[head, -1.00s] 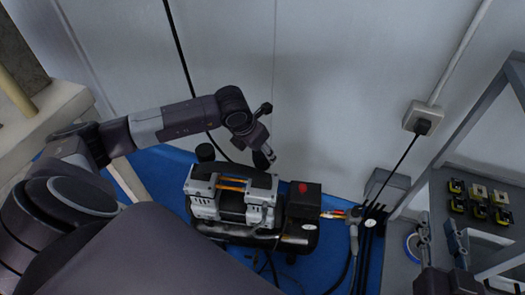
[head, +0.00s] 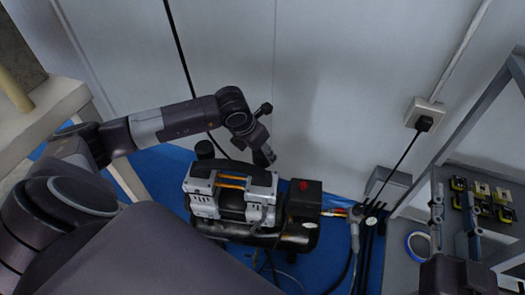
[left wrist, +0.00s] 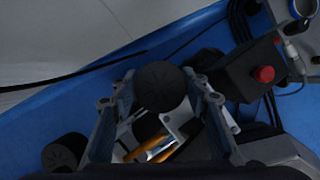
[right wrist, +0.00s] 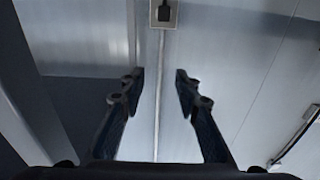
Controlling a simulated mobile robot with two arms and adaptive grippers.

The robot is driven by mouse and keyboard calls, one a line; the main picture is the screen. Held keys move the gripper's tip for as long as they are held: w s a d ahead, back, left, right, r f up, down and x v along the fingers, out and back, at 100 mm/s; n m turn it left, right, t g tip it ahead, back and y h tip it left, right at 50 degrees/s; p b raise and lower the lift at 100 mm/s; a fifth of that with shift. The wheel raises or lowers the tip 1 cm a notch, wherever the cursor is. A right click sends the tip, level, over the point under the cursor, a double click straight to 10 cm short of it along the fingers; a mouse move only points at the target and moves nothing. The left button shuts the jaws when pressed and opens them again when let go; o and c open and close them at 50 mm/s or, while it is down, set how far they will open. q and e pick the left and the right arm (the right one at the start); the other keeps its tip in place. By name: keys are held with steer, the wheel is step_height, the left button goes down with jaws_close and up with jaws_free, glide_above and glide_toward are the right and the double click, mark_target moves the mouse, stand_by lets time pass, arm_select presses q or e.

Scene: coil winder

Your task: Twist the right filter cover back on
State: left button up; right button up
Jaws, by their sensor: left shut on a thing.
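The compressor (head: 232,205) with silver heads and a black body stands on the blue floor. My left gripper (head: 265,156) reaches down at its back right. In the left wrist view, its fingers are shut on the round black right filter cover (left wrist: 160,87), one on each side. Whether the cover is seated on its filter body cannot be told, as the part beneath is hidden. The left filter cover (head: 205,150) sits at the compressor's back left and also shows in the left wrist view (left wrist: 63,152). My right gripper (head: 454,198) is open and empty, far right.
A black box with a red button (head: 303,187) is on the compressor's right, with cables and hoses beside it. A grey shelf with yellow-black parts (head: 481,195) and a blue tape roll (head: 419,246) stands right. The pale wall (head: 330,80) is close behind.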

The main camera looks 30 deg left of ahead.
arm_select(q)
steer(key=shift+f, duration=0.35)
arm_select(e)
step_height(320, 180, up, 3)
steer(key=shift+s+a+r+t+y, duration=0.15)
steer(key=shift+t+y, duration=0.15)
steer(key=shift+t, duration=0.6)
arm_select(q)
steer(key=shift+b, duration=0.3)
arm_select(e)
steer(key=shift+r, duration=0.1)
steer(key=shift+s+r, duration=0.1)
steer(key=shift+r, duration=0.2)
steer(key=shift+r+t, duration=0.25)
steer(key=shift+t, duration=0.05)
arm_select(q)
steer(key=shift+f+b, duration=0.25)
steer(key=shift+b, duration=0.15)
arm_select(e)
steer(key=shift+s+a+r+t+y, duration=0.1)
steer(key=shift+s+r+t+y, duration=0.2)
steer(key=shift+r, duration=0.4)
steer(key=shift+s+r+t+y, duration=0.1)
steer(key=shift+s+r+t, duration=0.1)
steer(key=shift+r+t, duration=0.35)
stand_by(0.9)
